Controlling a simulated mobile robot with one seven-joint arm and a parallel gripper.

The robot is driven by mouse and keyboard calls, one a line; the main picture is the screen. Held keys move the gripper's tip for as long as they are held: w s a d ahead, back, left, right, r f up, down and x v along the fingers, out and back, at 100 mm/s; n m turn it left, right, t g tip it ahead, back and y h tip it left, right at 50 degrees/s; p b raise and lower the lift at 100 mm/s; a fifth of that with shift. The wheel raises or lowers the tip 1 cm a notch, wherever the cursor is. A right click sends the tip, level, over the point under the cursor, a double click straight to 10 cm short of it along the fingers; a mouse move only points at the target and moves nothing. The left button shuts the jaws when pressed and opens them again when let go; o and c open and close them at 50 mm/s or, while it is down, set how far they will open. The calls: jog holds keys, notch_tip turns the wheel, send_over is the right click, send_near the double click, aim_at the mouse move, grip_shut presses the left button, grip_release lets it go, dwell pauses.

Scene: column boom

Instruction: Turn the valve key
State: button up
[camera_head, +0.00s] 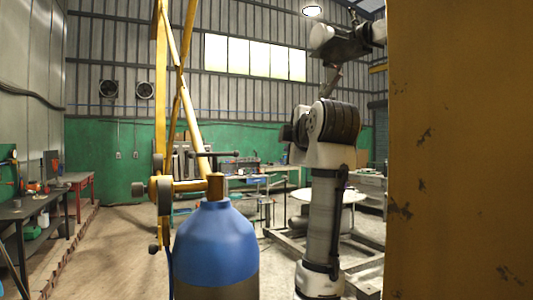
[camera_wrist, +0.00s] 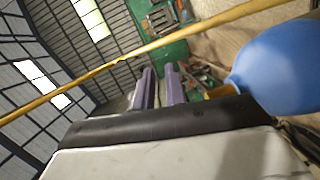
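A blue gas cylinder (camera_head: 215,240) stands upright in the lower middle of the head view, with a brass valve (camera_head: 214,186) on top. A dark horizontal bar with a rounded end (camera_head: 222,153), apparently the valve key's handle, shows just above the valve; its joint to the valve is unclear. In the wrist view the cylinder (camera_wrist: 283,66) is at the right, with a brass part (camera_wrist: 220,91) at its neck; I cannot make out the key there. My gripper (camera_wrist: 160,72) has two lilac fingers, apart with nothing between them, left of the cylinder and not touching it.
A yellow frame (camera_head: 162,85) rises beside the cylinder, and a yellow bar (camera_wrist: 130,55) crosses the wrist view. A worn yellow panel (camera_head: 460,150) fills the right of the head view. Workbenches (camera_head: 45,212) stand left; floor (camera_head: 120,240) there is open.

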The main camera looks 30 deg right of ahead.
jog(key=shift+o, duration=1.1)
jog(key=shift+w+a+f+m, duration=0.15)
jog(key=shift+a+f+m, duration=0.05)
jog(key=shift+a+m, duration=0.15)
jog(key=shift+o, duration=0.4)
jog(key=a+f+m+t+y, duration=0.1)
jog(key=a+f+m, duration=0.1)
jog(key=a+m, duration=0.4)
jog(key=shift+w+a+f+m, duration=0.35)
jog(key=shift+w+a, duration=0.1)
jog(key=shift+a, duration=0.2)
jog(key=m+t+y, duration=0.1)
jog(key=m, duration=0.6)
send_near(215, 166)
jog(key=w+p, duration=0.1)
jog(key=w, duration=0.2)
jog(key=w+d+p, duration=0.1)
jog(key=w+p, duration=0.1)
jog(key=w, duration=0.1)
jog(key=w+p, duration=0.1)
jog(key=w, duration=0.2)
jog(key=shift+w+d+r+p, duration=0.15)
jog(key=shift+w+d+p, duration=0.05)
jog(key=shift+p, duration=0.2)
jog(key=shift+w, duration=0.6)
grip_shut()
